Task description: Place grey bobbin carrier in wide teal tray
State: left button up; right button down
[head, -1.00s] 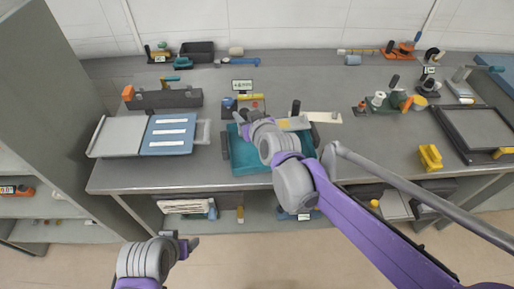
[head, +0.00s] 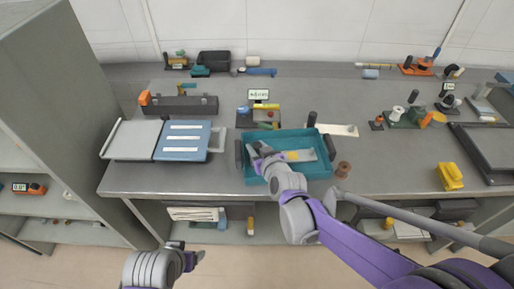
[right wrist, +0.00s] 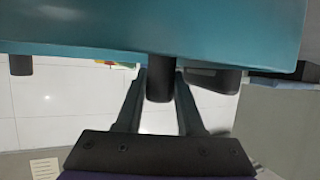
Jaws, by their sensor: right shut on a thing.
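The wide teal tray (head: 290,178) sits at the front middle of the bench. The grey bobbin carrier (head: 303,155), a grey piece with a yellow patch, shows over the tray's inside, partly hidden by my arm. Whether it touches the tray floor I cannot tell.
A blue board (head: 182,141) lies left of the tray. A small labelled sign (head: 259,95) stands behind it, and a pale strip (head: 340,130) lies behind right. A brown spool (head: 343,169) stands close to the tray's right side. A yellow block (head: 450,177) is farther right.

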jog(key=c, duration=0.9)
grip_release()
jog(key=shift+f, duration=0.1)
jog(key=shift+c, duration=0.2)
jog(key=o, duration=0.4)
jog(key=shift+r, duration=0.2)
jog(key=p+v, duration=0.1)
jog(key=v, duration=1.1)
jog(key=s+d+f+m+g+h, duration=0.2)
jog(key=s+d+f+g, duration=0.2)
jog(key=s+d, duration=0.45)
jog(key=s+d+f+m+g+h, duration=0.2)
jog(key=s+d+f+g+h, duration=0.25)
jog(key=s, duration=0.75)
jog(key=shift+t+y, duration=0.65)
jog(key=shift+y, duration=0.2)
jog(key=shift+w+d+r+p, duration=0.2)
jog(key=shift+r+p, duration=0.8)
jog(key=shift+r, duration=0.05)
jog(key=shift+w+d+r+p, duration=0.2)
jog(key=shift+r+p, duration=0.8)
jog(key=shift+r, duration=0.1)
jog(key=shift+w+d+r+p, duration=0.2)
jog(key=shift+d+r+p, duration=0.05)
jog(key=shift+r+p, duration=0.8)
